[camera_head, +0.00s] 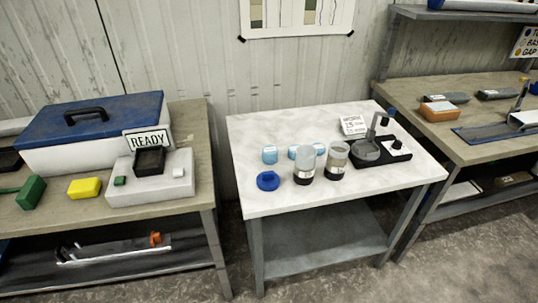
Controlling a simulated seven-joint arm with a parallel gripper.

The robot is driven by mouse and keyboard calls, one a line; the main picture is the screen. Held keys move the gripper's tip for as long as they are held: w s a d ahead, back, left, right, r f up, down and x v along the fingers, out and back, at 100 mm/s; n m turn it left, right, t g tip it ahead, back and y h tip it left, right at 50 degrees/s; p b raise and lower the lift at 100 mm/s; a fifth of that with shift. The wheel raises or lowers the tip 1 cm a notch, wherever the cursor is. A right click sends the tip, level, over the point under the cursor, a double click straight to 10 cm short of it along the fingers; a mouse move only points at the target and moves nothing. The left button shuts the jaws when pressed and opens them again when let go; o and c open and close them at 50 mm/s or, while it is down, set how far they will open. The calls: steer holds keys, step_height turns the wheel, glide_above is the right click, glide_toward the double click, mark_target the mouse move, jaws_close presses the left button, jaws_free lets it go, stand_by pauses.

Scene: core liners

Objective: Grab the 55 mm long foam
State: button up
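Several small light blue pieces with pale labels stand in a row on the white table (290,198): a left one (269,156), a middle one (292,152) and a right one (319,148). The middle and right pieces are partly hidden behind two clear cylinders. The labels are too small to read, so I cannot tell which piece, if any, is the 55 mm foam. The left clear cylinder (304,164) and right clear cylinder (336,159) stand upright with dark lower parts. My gripper is out of view.
A dark blue ring (268,181) lies at the table's front left. A black tray (398,157) with upright parts and a small sign (353,125) are at the right. The table's front strip is clear. A left bench holds a blue-lidded box (95,117); a right bench holds tools.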

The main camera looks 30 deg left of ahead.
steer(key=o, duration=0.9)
